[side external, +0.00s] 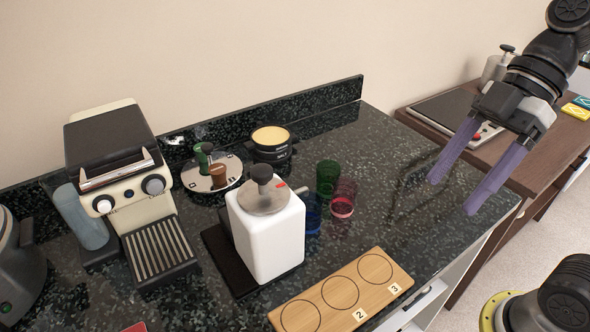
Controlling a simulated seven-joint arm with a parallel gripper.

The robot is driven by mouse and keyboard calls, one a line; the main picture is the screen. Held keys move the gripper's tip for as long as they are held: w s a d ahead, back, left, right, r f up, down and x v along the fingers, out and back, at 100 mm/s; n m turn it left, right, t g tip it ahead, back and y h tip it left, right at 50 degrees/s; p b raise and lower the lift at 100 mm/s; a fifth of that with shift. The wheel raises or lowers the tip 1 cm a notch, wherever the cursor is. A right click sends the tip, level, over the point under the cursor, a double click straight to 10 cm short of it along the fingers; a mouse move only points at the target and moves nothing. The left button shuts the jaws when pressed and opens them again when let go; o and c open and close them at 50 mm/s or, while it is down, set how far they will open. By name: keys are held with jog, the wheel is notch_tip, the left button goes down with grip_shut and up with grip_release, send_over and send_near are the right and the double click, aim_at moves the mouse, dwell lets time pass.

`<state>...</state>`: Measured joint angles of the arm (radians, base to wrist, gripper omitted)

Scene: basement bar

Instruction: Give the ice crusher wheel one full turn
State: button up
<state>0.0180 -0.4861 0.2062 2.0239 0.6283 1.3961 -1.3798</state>
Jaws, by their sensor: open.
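The ice crusher (268,238) appears to be the white box-shaped body standing on a black base near the middle of the counter. On its top is a round metal wheel (264,203) with a dark knob (262,175) and a red mark near its right edge. The knob stands toward the far side of the wheel. My gripper (453,186) is at the upper right, with two purple fingers spread apart and nothing between them. It is well to the right of the ice crusher and touches nothing.
Green, red and blue glasses (342,199) stand just right of the crusher. A wooden board (345,293) with numbered circles lies in front. The counter's right part (400,215) is clear.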

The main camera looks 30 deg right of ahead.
aim_at(270, 168)
jog(key=w+a+r+n+g+y, duration=0.2)
jog(key=w+a+n+y, duration=0.15)
jog(key=w, duration=0.25)
jog(key=w+a+r+n+g+y, duration=0.2)
jog(key=w+n+y, duration=0.2)
jog(key=w, duration=0.3)
jog(key=w+d+f+m+y, duration=0.1)
jog(key=w+f+y, duration=0.2)
jog(key=w+f, duration=0.65)
jog(key=x, duration=1.3)
jog(key=shift+a+r, duration=0.3)
jog(key=shift+r, duration=0.05)
grip_shut()
